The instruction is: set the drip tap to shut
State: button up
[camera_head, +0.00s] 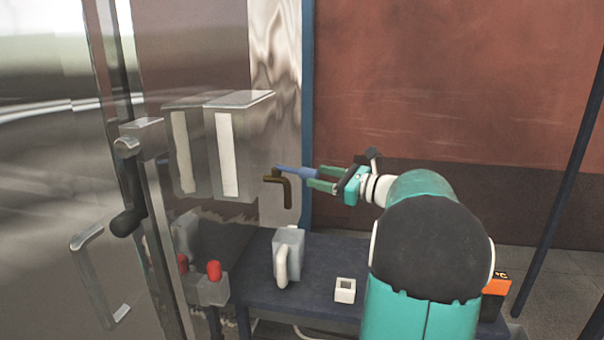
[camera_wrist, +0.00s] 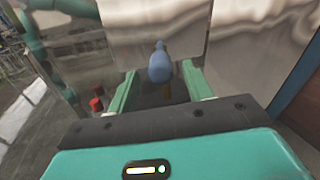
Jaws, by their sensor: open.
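The drip tap has a dark bronze spout (camera_head: 284,188) bent downward and a blue handle (camera_head: 294,171). It sticks out from the shiny metal panel. In the head view the handle points right, toward my gripper (camera_head: 316,177). My gripper is open, with one green finger on either side of the handle's near end. In the wrist view the blue handle (camera_wrist: 160,68) shows between the spread fingers of my gripper (camera_wrist: 159,72), with a gap visible on each side. Whether a finger touches the handle is unclear.
Below the tap stands a dark table (camera_head: 262,293) with a grey jug (camera_head: 289,255) and a small white square cup (camera_head: 345,290). A box with a red button (camera_head: 214,270) is at left. A blue post (camera_head: 308,110) is beside the panel.

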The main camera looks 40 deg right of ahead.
aim_at(303, 170)
jog(key=x, duration=0.6)
grip_shut()
